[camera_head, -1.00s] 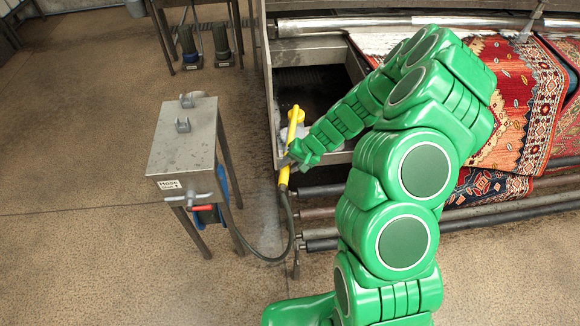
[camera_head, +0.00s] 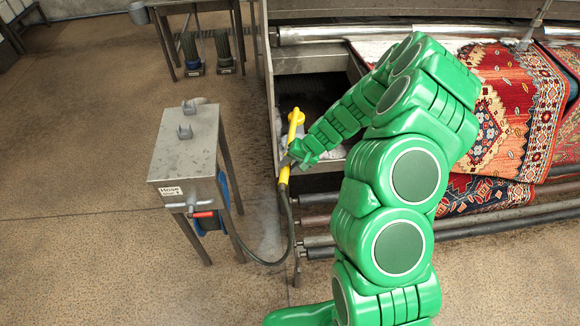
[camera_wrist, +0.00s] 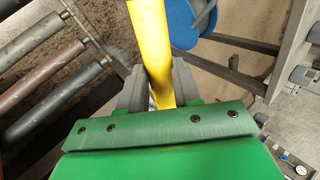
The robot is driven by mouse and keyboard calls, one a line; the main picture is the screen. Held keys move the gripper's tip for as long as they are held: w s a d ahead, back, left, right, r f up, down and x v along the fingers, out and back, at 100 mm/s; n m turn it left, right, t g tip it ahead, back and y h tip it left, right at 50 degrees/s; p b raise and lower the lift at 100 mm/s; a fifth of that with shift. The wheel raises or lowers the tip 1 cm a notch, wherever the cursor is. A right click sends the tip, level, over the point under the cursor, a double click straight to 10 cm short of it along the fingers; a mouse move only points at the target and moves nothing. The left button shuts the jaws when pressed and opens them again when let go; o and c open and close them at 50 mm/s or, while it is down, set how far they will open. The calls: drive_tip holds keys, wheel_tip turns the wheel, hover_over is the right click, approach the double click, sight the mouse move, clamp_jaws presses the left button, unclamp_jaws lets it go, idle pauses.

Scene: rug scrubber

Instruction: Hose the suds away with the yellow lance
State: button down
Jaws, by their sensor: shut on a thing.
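The yellow lance (camera_head: 292,130) is in my gripper (camera_head: 288,162), near the left end of the rug machine, tilted with its wider head upward in the head view. A dark hose (camera_head: 288,215) runs from its lower end down and back toward the hose stand (camera_head: 185,150). In the wrist view the lance (camera_wrist: 153,50) passes between the grey fingers of my gripper (camera_wrist: 158,88), which are shut on it. A patterned red rug (camera_head: 510,115) lies over the machine at the right. White patches that may be suds show beside the lance, but my arm partly hides that area.
The hose stand has a red-handled valve (camera_head: 203,214) and empty hooks (camera_head: 186,120) on top. Dark rollers (camera_head: 470,222) run along the machine's front. Two brushes (camera_head: 222,48) stand under a table at the back. The floor (camera_head: 80,150) at left is clear.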

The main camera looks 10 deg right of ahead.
drive_tip(key=shift+w, duration=4.9)
